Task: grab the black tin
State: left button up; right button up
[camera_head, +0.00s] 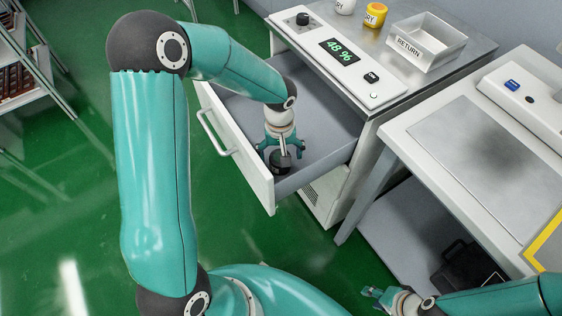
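A small round black tin (281,164) sits low inside the open drawer, near its front right corner. My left gripper (280,156) reaches down into the drawer from above, right over the tin. Its teal fingers look spread to either side of the tin. The gripper partly hides the tin, and I cannot tell whether the fingers touch it. My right gripper (373,298) is far from the tin, low in the picture at the right of centre. It looks open and empty.
The open drawer (331,166) has a grey floor and a raised white front with a handle. A white bench (405,150) stands at right.

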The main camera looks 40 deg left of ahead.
pick_arm(q)
jog(key=shift+f, duration=1.45)
jog(key=c, duration=1.3)
jog(key=shift+r, duration=0.15)
